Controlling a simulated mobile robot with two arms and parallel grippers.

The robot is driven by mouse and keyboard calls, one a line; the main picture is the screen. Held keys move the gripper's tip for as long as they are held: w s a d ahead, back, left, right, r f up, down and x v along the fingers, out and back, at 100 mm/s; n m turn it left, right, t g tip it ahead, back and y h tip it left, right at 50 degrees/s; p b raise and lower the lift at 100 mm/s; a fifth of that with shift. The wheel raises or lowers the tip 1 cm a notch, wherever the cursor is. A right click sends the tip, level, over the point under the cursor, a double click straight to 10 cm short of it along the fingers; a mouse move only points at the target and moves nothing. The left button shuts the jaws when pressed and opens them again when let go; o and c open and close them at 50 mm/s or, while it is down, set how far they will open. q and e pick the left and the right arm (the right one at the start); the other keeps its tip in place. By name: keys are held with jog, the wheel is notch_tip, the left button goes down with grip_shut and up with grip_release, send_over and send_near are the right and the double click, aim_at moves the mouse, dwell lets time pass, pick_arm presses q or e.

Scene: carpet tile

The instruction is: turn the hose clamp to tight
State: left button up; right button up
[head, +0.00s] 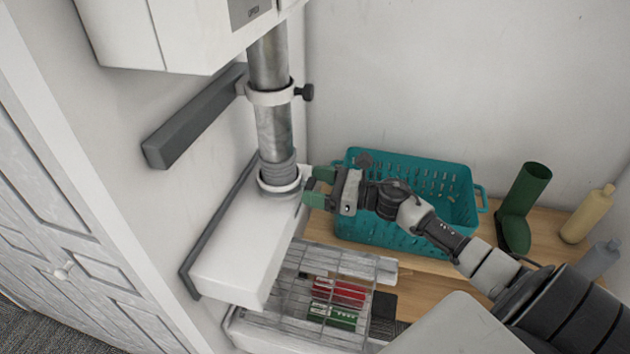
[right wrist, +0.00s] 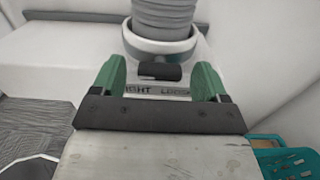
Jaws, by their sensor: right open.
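A ribbed grey hose (head: 279,170) ends in a pale clamp ring (head: 281,187) on a white ledge. In the right wrist view the clamp ring (right wrist: 160,48) has a small dark key (right wrist: 160,72) at its front, lying roughly level across the picture. Below the key is a partly covered label (right wrist: 158,90) reading "IGHT" at left and "LOOSE" at right. My right gripper (head: 312,188) is open beside the ring; in the right wrist view its green fingers (right wrist: 161,80) stand on either side of the key with gaps. My left gripper is not in view.
A metal pipe (head: 268,65) with an upper collar and black knob (head: 305,92) rises above. A teal basket (head: 400,162), green boot (head: 524,200) and bottles (head: 588,212) stand on a wooden surface at right. A wire rack (head: 300,275) is below the ledge.

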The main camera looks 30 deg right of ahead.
jog(key=shift+w+a, duration=0.2)
jog(key=shift+w, duration=0.05)
jog(key=c, duration=0.9)
